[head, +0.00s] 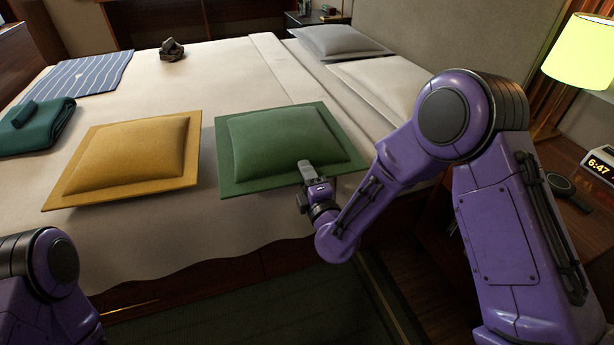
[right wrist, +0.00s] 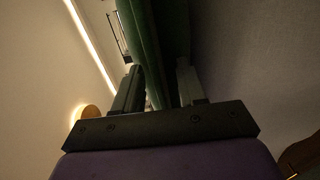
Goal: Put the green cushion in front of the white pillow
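The green cushion (head: 283,141) lies on the near edge of the bed, to the right of the yellow cushion. The white pillow (head: 378,82) lies at the head of the bed, partly hidden behind my right arm. My right gripper (head: 306,170) is at the near edge of the green cushion, with one finger showing over its top. In the right wrist view, the cushion's edge (right wrist: 166,45) is between the two fingers (right wrist: 160,88); whether they press on it is unclear. My left gripper is out of view.
The yellow cushion (head: 132,156) lies left of the green one. A grey pillow (head: 340,41) lies behind the white pillow. A folded dark green cloth (head: 38,127) and striped blue cloth (head: 78,72) are at left. A lamp (head: 577,52) and clock (head: 601,163) stand at right.

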